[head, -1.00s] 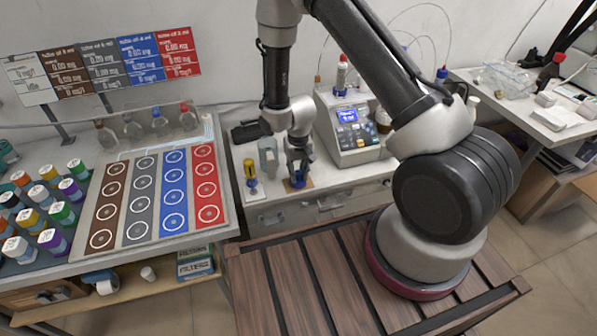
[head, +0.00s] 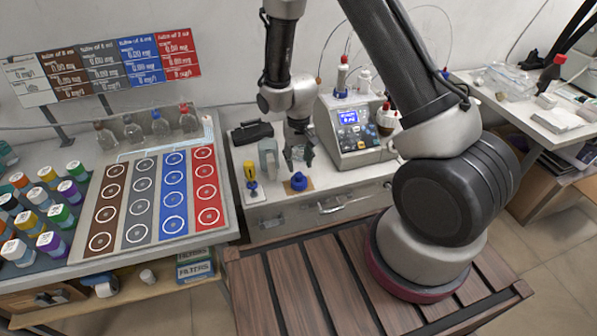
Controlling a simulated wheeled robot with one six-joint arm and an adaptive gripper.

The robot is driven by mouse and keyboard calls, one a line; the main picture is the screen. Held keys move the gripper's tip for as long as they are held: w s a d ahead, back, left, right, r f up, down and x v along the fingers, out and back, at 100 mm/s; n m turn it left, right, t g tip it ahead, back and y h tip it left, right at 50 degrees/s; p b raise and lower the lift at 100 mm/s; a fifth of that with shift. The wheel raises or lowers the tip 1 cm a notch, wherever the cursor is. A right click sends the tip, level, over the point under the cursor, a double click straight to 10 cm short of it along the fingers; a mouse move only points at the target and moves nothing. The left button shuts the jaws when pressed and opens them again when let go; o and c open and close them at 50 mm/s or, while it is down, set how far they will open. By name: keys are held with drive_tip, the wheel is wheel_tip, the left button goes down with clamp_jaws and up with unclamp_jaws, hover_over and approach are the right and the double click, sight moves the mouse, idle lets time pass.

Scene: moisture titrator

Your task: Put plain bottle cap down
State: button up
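A small blue piece (head: 299,182), which looks like a cap, sits on a brown square pad (head: 309,187) on the middle bench. It is too small to tell whether it is the plain bottle cap. My gripper (head: 299,167) is just above it with the fingers apart and nothing seen between them. The fingertips look clear of the piece. Several small capped bottles stand behind the coloured board, one with a blue cap (head: 160,123) and one with a red cap (head: 187,120).
A yellow-handled tool (head: 250,177) and a grey upright piece (head: 268,158) stand left of the pad. The titrator (head: 352,133) stands to its right. The board with coloured ring columns (head: 143,200) and several colour-capped vials (head: 47,175) fill the left bench.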

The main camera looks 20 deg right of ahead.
wheel_tip(320, 180, up, 6)
wheel_tip(320, 180, up, 13)
drive_tip(key=t, duration=0.1)
hover_over(298, 174)
drive_tip(key=s+d, duration=0.2)
drive_tip(key=d, duration=0.3)
drive_tip(key=s+d+r+t, duration=0.1)
drive_tip(key=s+d+r, duration=0.1)
drive_tip(key=r, duration=0.3)
drive_tip(key=s+d+r, duration=0.2)
drive_tip(key=s+r, duration=0.1)
drive_tip(key=r, duration=0.1)
drive_tip(key=s+d+r+t, duration=0.1)
drive_tip(key=s+d+r, duration=0.2)
drive_tip(key=s+r, duration=0.2)
drive_tip(key=s+d+r+t, duration=0.1)
drive_tip(key=s+d+r, duration=0.2)
drive_tip(key=s, duration=0.9)
drive_tip(key=v, duration=0.2)
drive_tip(key=shift+w+r, duration=0.2)
drive_tip(key=shift+r, duration=0.15)
